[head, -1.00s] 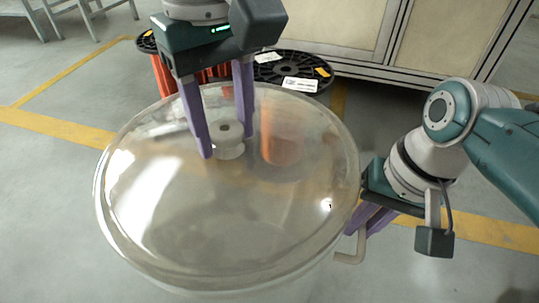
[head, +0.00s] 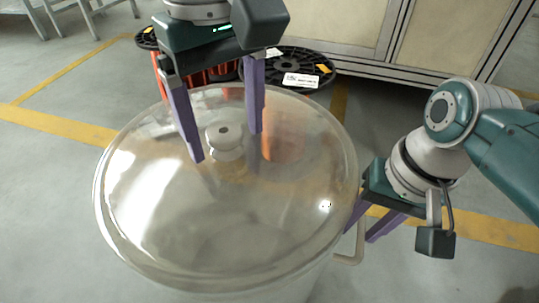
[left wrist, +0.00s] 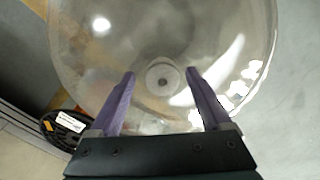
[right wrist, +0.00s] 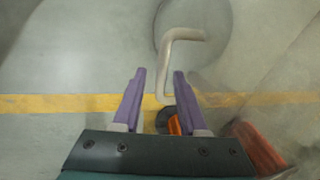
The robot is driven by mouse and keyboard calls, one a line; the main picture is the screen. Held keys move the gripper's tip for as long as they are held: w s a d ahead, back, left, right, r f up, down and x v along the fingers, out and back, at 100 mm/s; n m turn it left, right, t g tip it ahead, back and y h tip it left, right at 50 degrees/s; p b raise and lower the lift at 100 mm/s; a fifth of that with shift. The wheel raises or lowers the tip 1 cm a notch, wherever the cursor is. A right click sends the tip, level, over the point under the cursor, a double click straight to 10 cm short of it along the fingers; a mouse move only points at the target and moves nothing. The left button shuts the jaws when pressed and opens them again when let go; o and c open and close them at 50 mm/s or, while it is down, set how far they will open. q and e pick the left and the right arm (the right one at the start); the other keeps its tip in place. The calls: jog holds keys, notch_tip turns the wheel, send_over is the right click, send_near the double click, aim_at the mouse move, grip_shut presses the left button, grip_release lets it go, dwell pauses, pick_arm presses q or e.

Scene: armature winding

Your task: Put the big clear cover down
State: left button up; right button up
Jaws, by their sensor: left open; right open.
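The big clear cover (head: 240,220) is a wide transparent dome with a round knob (head: 225,138) on top. It stands upright in the middle of the head view, and whether its lower rim touches the floor is hidden. My left gripper (head: 227,148) is open above the cover, its fingers apart on either side of the knob. The left wrist view shows the knob (left wrist: 163,80) between and ahead of the fingertips, untouched. My right gripper (head: 362,232) is open at the cover's right side, beside a bent side handle (head: 350,256). The handle (right wrist: 165,65) also shows in the right wrist view, ahead of the open fingers.
Black-flanged spools (head: 290,68) with orange winding stand behind the cover. A beige cabinet (head: 350,25) is at the back. Grey floor with yellow lines (head: 60,125) is free to the left. Metal stool legs (head: 90,15) show at far left.

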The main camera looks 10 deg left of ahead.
notch_tip(320, 180, up, 41)
jog(key=d+p, duration=0.2)
jog(key=p, duration=2.8)
